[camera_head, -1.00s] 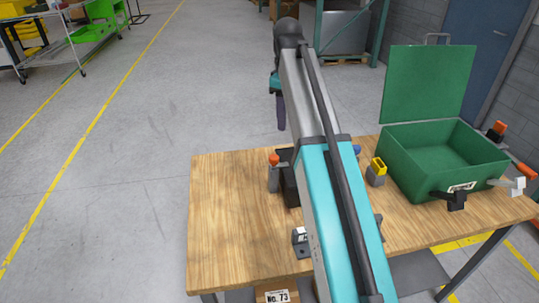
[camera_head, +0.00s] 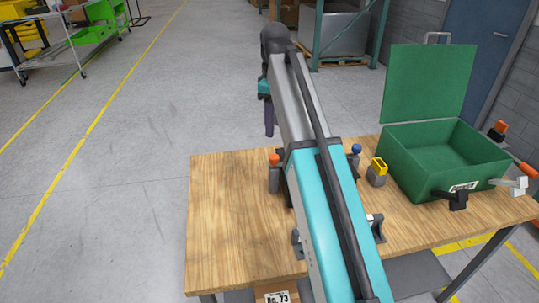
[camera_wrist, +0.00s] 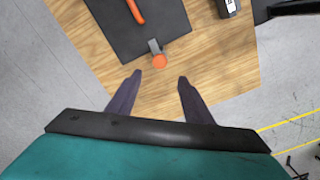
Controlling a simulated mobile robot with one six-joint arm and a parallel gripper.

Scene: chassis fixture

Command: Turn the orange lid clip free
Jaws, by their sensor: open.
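An orange round-topped clip (camera_head: 274,160) on a grey stem stands near the middle of the wooden table, left of my arm. In the wrist view the orange clip top (camera_wrist: 159,62) sits at the edge of a dark flat plate (camera_wrist: 135,32). An orange bar (camera_wrist: 136,11) lies on that plate. My gripper (camera_wrist: 160,79) is open and empty, with the clip just beyond and between its fingertips in the picture. The head view shows my gripper's dark fingers (camera_head: 269,118) beyond the table's far edge in the picture. My arm hides most of the fixture there.
A blue-topped post (camera_head: 356,150) and a grey block with a yellow top (camera_head: 378,172) stand right of my arm. A green box (camera_head: 443,165) with its lid raised fills the table's right side. The table's left part (camera_head: 228,220) is clear.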

